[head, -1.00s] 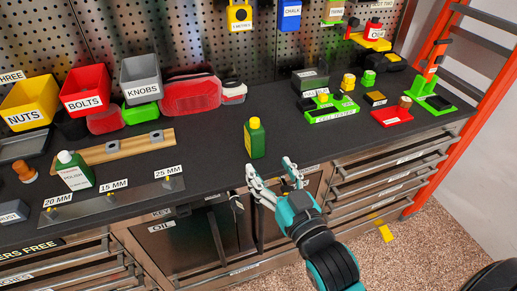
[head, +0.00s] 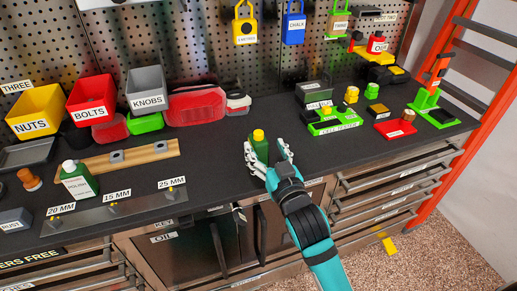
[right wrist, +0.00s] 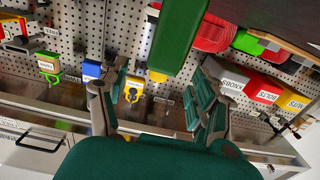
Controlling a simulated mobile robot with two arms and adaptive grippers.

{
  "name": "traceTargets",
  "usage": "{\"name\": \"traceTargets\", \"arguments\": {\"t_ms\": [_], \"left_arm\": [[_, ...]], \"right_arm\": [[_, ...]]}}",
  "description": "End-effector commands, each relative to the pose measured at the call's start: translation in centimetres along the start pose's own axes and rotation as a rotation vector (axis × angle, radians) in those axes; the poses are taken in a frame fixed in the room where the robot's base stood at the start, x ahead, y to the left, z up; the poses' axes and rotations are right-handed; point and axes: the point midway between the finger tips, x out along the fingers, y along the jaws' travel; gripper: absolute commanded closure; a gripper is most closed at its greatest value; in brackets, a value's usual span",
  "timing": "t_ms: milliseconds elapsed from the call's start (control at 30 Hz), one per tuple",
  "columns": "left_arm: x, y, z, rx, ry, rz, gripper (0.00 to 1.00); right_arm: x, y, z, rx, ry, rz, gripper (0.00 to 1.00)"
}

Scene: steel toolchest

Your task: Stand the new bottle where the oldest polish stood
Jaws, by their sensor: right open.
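A small green bottle with a yellow cap (head: 259,150) stands upright on the dark worktop near its front edge. My right gripper (head: 265,164) has its fingers open on either side of this bottle; I cannot tell if they touch it. In the right wrist view the green bottle (right wrist: 178,38) is large at the top, with the open fingers below and beside it. A green bottle with a white polish label (head: 77,182) stands at the left of the worktop, behind the steel strip marked 20, 15 and 25 MM. My left gripper is not in view.
A wooden rail with grey blocks (head: 145,154) lies behind the steel strip (head: 115,208). Nuts (head: 37,112), bolts (head: 91,101) and knobs (head: 146,90) bins stand at the back left. A green cell tester (head: 335,125) is to the right. Worktop between is clear.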

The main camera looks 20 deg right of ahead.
Motion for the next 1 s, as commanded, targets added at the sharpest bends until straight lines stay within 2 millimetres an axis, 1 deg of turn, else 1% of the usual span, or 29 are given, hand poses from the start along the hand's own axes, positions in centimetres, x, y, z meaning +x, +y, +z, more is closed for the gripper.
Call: {"name": "traceTargets", "arguments": {"t_ms": [200, 333, 433, 633, 667, 1000], "left_arm": [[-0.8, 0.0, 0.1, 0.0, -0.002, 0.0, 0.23], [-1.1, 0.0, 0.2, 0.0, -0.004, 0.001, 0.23], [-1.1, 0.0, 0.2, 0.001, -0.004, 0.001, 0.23], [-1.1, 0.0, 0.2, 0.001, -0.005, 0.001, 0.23], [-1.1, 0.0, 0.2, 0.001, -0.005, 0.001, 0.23], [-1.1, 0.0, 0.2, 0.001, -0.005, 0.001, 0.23]], "right_arm": [[2.9, -0.2, 0.6, -0.001, -0.001, 0.0, 0.35], [4.5, -0.2, 0.7, 0.0, 0.0, -0.001, 0.35], [5.0, -0.2, 0.8, 0.0, 0.0, -0.001, 0.35], [5.1, -0.2, 0.9, 0.0, 0.0, -0.001, 0.35], [5.1, -0.2, 0.9, 0.0, -0.001, -0.001, 0.37], [5.0, -0.2, 0.9, -0.001, -0.001, -0.001, 0.82]]}}
